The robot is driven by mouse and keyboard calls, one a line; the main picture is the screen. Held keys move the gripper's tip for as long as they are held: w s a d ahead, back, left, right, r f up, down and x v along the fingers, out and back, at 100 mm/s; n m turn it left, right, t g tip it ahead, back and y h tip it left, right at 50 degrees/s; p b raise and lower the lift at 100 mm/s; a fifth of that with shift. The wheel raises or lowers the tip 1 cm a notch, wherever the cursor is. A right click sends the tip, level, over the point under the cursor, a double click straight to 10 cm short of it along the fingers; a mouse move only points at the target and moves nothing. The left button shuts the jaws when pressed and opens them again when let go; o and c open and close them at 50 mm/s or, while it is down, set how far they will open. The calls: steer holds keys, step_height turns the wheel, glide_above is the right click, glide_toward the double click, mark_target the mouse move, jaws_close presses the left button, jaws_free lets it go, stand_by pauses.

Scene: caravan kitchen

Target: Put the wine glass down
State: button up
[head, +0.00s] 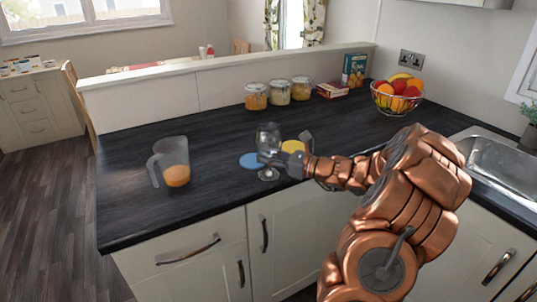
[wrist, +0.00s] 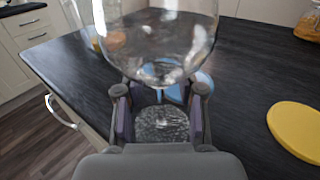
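The clear, empty wine glass (head: 268,139) is upright near the counter's front edge, and its foot appears to be on the dark worktop. In the wrist view its bowl (wrist: 160,35) fills the top middle, with the foot showing below between the fingers. My gripper (head: 284,160) reaches in from the right at stem height. In the wrist view my gripper (wrist: 160,98) has its fingers apart on either side of the stem, with a visible gap. A blue disc (head: 249,161) lies just behind and left of the foot. A yellow disc (head: 293,146) lies behind my gripper.
A jug of orange liquid (head: 174,165) stands to the left. Several jars (head: 279,92), boxes (head: 354,70) and a wire fruit bowl (head: 397,96) stand along the back. A sink (head: 503,160) is at right. The worktop between jug and jars is clear.

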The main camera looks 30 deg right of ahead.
jaws_close()
stand_by(0.6)
